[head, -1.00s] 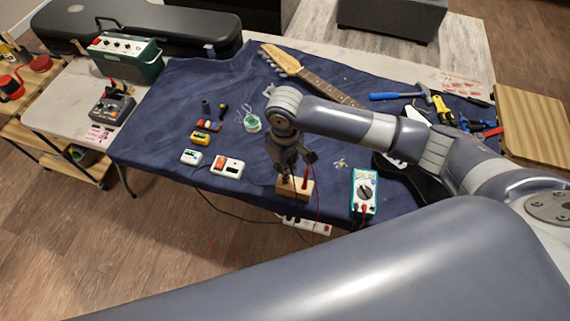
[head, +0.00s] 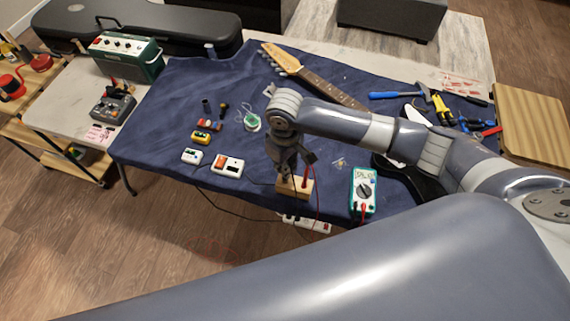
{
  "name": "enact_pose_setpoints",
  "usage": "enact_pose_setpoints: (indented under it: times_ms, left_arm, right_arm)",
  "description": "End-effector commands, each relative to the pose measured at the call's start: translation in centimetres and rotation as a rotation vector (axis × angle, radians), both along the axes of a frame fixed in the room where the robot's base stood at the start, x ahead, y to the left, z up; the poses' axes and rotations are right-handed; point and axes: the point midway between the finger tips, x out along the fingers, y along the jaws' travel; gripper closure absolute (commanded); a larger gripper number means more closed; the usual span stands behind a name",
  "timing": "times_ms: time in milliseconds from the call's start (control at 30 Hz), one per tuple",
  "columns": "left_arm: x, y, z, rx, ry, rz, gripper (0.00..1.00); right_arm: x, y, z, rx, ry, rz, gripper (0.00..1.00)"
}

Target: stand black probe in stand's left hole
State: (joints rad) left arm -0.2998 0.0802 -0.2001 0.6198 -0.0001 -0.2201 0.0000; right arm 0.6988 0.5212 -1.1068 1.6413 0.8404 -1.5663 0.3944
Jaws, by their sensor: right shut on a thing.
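The wooden stand (head: 299,189) is a small light block near the front edge of the blue cloth. The red probe (head: 305,178) stands upright in its right part. My right gripper (head: 285,174) points down at the left part of the stand and is shut on the black probe, which is mostly hidden by the dark fingers. I cannot tell whether the probe's tip is in the left hole, which is also hidden. My left gripper is not in view.
The multimeter (head: 363,192) lies right of the stand, with leads running off the table edge. Small pedals (head: 227,166) lie to the left. A guitar neck (head: 315,77) is behind, and tools (head: 440,106) lie at the right. A power strip (head: 307,225) is below the edge.

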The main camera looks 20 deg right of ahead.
Motion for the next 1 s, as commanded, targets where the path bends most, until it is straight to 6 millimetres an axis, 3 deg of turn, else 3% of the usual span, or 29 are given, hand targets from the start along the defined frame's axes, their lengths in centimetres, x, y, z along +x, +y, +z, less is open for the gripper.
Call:
enact_pose_setpoints:
  times_ms: [1000]
  left_arm:
    - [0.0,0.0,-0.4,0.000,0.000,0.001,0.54]
  right_arm:
    - [0.0,0.0,-2.6,0.000,0.000,0.001,1.00]
